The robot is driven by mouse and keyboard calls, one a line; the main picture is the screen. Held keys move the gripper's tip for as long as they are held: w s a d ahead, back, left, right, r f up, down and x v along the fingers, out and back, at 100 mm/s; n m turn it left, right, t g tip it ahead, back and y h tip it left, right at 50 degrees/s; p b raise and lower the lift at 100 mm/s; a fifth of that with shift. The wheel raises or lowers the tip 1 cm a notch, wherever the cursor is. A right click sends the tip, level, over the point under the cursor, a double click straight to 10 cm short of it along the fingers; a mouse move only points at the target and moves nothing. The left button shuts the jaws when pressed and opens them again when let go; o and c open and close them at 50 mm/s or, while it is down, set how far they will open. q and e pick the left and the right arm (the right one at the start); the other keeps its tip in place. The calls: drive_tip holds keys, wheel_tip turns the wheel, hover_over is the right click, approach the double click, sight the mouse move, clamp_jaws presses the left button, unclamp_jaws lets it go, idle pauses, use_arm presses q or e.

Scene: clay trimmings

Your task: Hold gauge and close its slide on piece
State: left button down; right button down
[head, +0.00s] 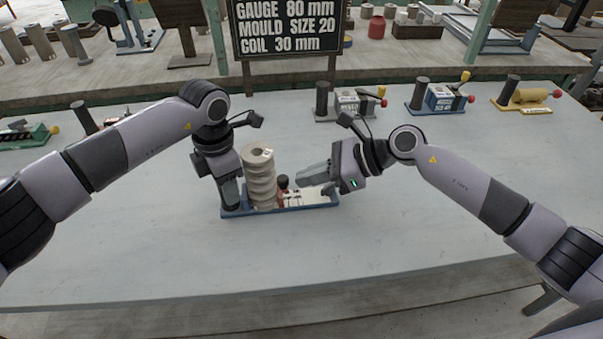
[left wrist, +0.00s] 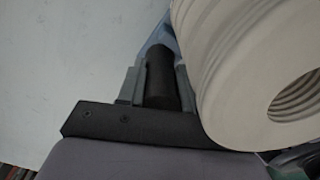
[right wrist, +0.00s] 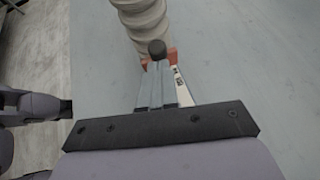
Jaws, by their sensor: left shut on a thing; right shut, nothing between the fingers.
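The gauge (head: 310,205) is a low blue base with a white scale plate, a black post at its left end and a red slide (head: 283,196) with a black knob (right wrist: 156,49). The piece (head: 261,178), a pale ribbed hollow clay cylinder, stands upright between post and slide; it also shows in the left wrist view (left wrist: 235,60). I cannot tell whether the slide touches it. My left gripper (head: 229,192) is shut on the black post (left wrist: 160,75). My right gripper (head: 300,180) is shut and empty, its fingertips close to the knob on the side away from the piece.
More gauges stand along the table's back: one with a grey block (head: 352,104), a blue one (head: 440,98), a yellow one (head: 522,97) and a green one (head: 25,134). A dark sign (head: 286,28) stands behind. The table front (head: 250,265) is clear.

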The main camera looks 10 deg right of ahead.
use_arm(q)
drive_tip(key=shift+w, duration=0.1)
use_arm(e)
drive_tip(key=f+v, duration=0.1)
drive_tip(key=v, duration=1.1)
drive_tip(key=shift+d, duration=0.3)
use_arm(q)
drive_tip(key=shift+a, duration=0.1)
use_arm(e)
drive_tip(key=shift+w, duration=0.1)
use_arm(q)
drive_tip(key=c, duration=0.7)
unclamp_jaws()
drive_tip(key=shift+o, duration=0.2)
drive_tip(key=shift+r, duration=0.1)
